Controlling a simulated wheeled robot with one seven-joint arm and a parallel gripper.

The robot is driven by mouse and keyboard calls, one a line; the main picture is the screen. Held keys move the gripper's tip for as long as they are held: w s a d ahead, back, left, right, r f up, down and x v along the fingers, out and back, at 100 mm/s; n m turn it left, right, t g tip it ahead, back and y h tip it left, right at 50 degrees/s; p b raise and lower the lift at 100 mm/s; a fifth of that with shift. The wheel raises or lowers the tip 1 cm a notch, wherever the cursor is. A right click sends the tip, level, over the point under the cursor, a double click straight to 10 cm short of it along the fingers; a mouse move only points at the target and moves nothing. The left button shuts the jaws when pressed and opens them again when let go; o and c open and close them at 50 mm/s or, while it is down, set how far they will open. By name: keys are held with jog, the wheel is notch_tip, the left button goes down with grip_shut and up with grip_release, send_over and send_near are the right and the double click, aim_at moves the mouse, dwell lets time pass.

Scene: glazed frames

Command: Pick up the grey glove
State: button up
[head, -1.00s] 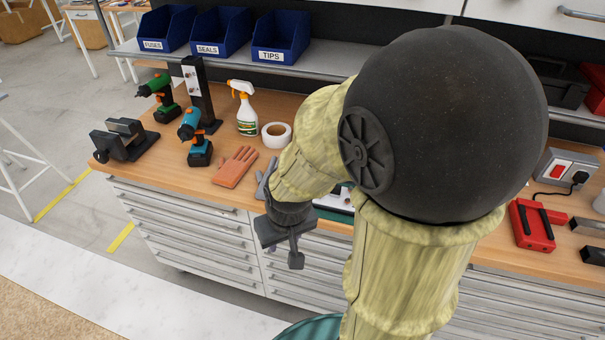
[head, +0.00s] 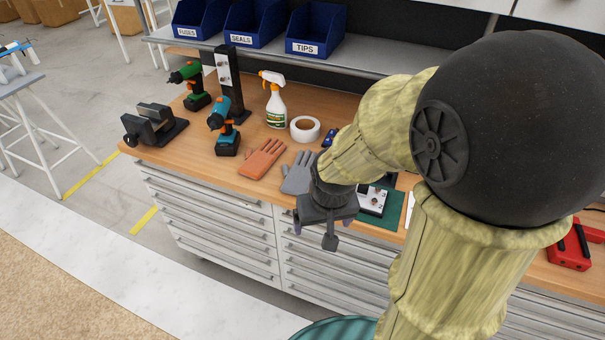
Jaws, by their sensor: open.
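The grey glove (head: 297,174) lies flat on the wooden workbench (head: 180,161), just right of an orange glove (head: 263,159). Its fingers point toward the back, and its right side is partly hidden by my arm. My gripper (head: 315,232) is open and empty, in front of the bench edge and nearer to me than the glove. It points downward and appears apart from the glove.
A white roll of tape (head: 305,129), a spray bottle (head: 275,104) and a blue drill (head: 224,134) stand behind the gloves. A vise (head: 150,126) sits at the left. A green mat (head: 391,212) lies right of my gripper. Drawers (head: 215,225) fill the bench front.

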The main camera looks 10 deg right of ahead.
jog(key=shift+o, duration=1)
jog(key=w+a+m+b, duration=0.1)
jog(key=w+m+b, duration=0.1)
jog(key=w, duration=0.8)
jog(key=shift+a+f+h+b, duration=0.4)
jog(key=shift+b, duration=0.5)
jog(key=w+a+r+m+b, duration=0.1)
jog(key=w+m, duration=0.1)
jog(key=w, duration=0.3)
jog(key=w+a+r+m+t+h+b, duration=0.1)
jog(key=w+m+b, duration=0.1)
jog(key=w, duration=0.3)
jog(key=shift+w, duration=0.1)
jog(key=x, duration=1.2)
jog(key=shift+w+d, duration=0.15)
jog(key=shift+d, duration=0.15)
jog(key=shift+f, duration=0.1)
